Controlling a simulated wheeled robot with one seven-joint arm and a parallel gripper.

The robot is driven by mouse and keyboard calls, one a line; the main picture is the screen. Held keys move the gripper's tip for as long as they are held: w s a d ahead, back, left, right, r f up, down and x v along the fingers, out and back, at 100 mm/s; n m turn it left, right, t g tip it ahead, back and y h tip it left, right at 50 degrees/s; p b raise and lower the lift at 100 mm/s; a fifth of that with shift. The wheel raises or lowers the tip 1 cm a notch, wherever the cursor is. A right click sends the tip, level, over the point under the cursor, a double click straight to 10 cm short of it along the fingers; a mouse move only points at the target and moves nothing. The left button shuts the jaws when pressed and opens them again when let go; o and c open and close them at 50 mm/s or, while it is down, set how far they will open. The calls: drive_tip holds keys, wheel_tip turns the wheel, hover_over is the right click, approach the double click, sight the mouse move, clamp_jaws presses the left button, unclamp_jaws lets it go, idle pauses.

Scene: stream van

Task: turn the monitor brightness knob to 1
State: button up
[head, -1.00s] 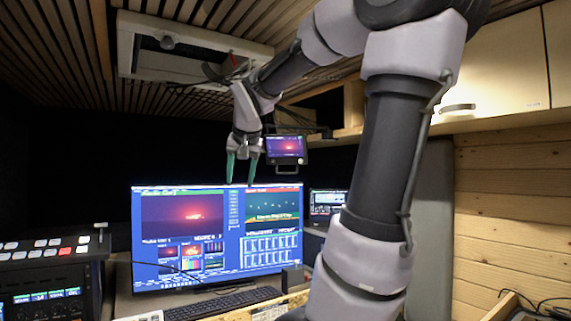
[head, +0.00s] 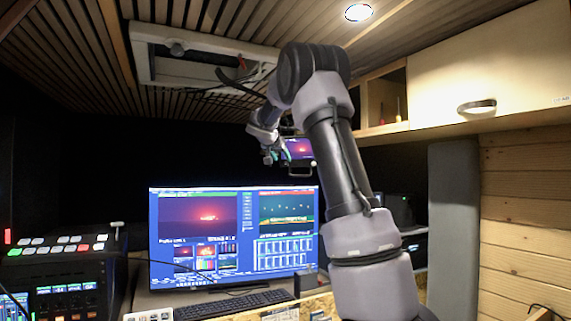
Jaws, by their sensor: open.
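A small monitor (head: 299,149) with a red sunset picture hangs above the right part of the large screen. My gripper (head: 270,158) is just left of this small monitor, with its green fingertips small and partly hidden by my wrist. It is open, and I see nothing between its fingers. I cannot make out a brightness knob on the small monitor. My arm covers part of the area right of it.
The large monitor (head: 235,236) stands on the desk behind a keyboard (head: 235,304). A switcher panel (head: 62,262) with lit buttons is at the left. A wall cabinet (head: 490,70) is at the upper right. Dark open space lies left of my gripper.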

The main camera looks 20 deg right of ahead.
sight(285, 163)
drive_tip(key=x, duration=0.5)
drive_tip(key=shift+w, duration=0.1)
clamp_jaws()
